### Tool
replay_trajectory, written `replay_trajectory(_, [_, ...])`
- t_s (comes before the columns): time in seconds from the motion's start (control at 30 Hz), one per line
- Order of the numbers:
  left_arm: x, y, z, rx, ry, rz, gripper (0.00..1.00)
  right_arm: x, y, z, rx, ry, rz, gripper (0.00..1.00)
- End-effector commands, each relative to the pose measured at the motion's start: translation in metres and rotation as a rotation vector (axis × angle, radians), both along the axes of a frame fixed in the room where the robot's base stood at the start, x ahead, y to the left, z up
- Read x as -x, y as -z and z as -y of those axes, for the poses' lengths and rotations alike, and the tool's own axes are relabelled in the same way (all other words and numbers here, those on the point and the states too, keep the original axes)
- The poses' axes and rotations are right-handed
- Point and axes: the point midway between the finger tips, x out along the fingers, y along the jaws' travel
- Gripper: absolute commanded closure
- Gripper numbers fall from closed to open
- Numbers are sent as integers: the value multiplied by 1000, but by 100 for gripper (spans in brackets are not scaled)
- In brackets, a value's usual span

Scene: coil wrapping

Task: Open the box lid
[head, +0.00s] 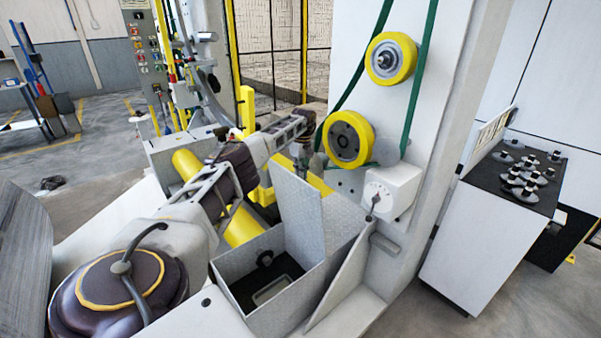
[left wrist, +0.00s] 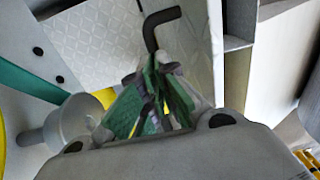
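The box (head: 235,262) is a grey diamond-plate metal container at the lower middle of the head view. Its lid (head: 298,215) stands steeply upright, and the dark inside shows. In the left wrist view the patterned lid (left wrist: 100,42) carries a dark bent handle (left wrist: 152,32). My left gripper (head: 302,158) is just behind the lid's upper edge in the head view, partly hidden. Its green-padded fingers (left wrist: 155,72) converge on the handle's lower part and appear shut on it; the exact contact is hidden. My right gripper is in neither view.
The white machine column (head: 455,70) with yellow rollers (head: 349,140) and a green belt (head: 420,80) rises behind the box. A small white block (head: 395,187) juts out close to the lid. A cabinet (head: 475,235) with dark knobs on top stands at the right.

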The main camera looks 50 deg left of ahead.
Motion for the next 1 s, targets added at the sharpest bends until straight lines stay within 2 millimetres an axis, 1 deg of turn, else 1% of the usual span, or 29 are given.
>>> replay_trajectory(0.03, [3,20,8,3,12,-29,100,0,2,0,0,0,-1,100])
replay_trajectory(0.1, [4,20,8,3,12,-29,100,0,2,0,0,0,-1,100])
replay_trajectory(0.3, [4,20,8,3,13,-29,73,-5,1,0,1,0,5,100])
replay_trajectory(0.33, [4,20,8,3,13,-30,70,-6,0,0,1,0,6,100])
replay_trajectory(0.37, [3,20,8,3,13,-29,68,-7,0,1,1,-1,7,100])
replay_trajectory(0.67, [3,15,5,1,9,-24,68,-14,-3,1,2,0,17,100])
replay_trajectory(0.7, [3,14,5,1,8,-23,68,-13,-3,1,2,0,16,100])
replay_trajectory(0.8, [3,13,4,1,8,-23,68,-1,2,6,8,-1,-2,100])
replay_trajectory(1.0, [2,5,4,0,7,-21,68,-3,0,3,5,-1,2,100])
